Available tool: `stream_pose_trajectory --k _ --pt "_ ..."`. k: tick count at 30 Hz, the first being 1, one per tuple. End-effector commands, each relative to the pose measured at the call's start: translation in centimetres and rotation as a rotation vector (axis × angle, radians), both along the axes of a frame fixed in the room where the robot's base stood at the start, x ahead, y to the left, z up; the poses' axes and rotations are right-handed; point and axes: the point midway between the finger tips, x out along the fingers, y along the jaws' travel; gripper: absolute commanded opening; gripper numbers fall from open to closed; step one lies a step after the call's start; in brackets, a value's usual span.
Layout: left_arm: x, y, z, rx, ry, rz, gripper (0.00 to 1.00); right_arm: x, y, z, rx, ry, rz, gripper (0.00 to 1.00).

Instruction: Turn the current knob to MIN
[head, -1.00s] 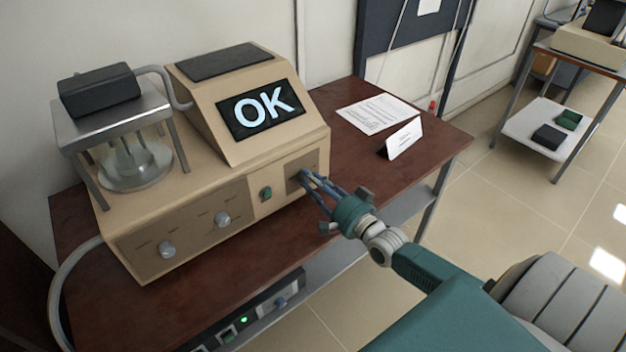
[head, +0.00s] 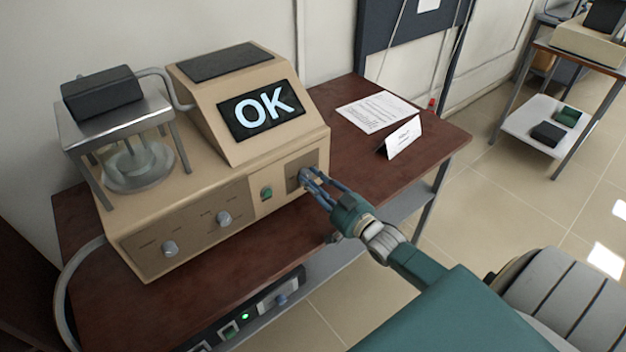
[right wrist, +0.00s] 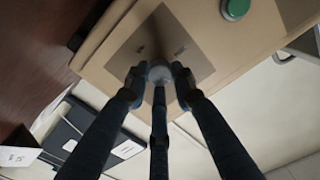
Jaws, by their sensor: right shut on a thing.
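A beige instrument (head: 190,215) with a screen reading OK (head: 261,110) stands on the brown table. My right gripper (head: 305,180) is at the rightmost panel of its front, fingers closed around a knob. In the right wrist view the grey round knob (right wrist: 158,72) sits between the fingertips, on a darker panel (right wrist: 190,35). The panel's lettering is too small and blurred to read, and the fingers partly hide the knob. Two other pale knobs, a left one (head: 170,248) and a middle one (head: 224,219), are on the front. My left gripper is not in view.
A green button (head: 266,193) is just left of the gripped knob. A paper sheet (head: 378,112) and a folded white card (head: 401,138) lie on the table at right. A glass vessel (head: 140,165) stands on the instrument's left. A lower shelf unit (head: 250,312) sits below.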

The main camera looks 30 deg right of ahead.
Motion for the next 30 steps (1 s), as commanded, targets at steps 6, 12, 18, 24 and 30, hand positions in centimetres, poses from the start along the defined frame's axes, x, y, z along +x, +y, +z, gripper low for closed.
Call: stream_pose_trajectory --k 6,12,18,24,30 --pt "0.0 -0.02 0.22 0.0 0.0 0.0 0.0 0.07 -0.09 0.29 -0.204 -0.022 -0.002 0.0" --pt "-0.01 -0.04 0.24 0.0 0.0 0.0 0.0 0.07 -0.03 0.28 -0.393 -0.036 -0.002 0.0" --pt "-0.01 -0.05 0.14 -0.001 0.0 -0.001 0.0 0.07 0.0 0.27 -0.583 -0.051 -0.002 0.0" --pt "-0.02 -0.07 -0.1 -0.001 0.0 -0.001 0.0 0.07 0.03 0.22 -0.771 -0.066 -0.002 0.0" --pt "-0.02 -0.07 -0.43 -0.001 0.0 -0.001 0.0 0.06 0.11 0.2 -0.947 -0.081 -0.001 0.0"
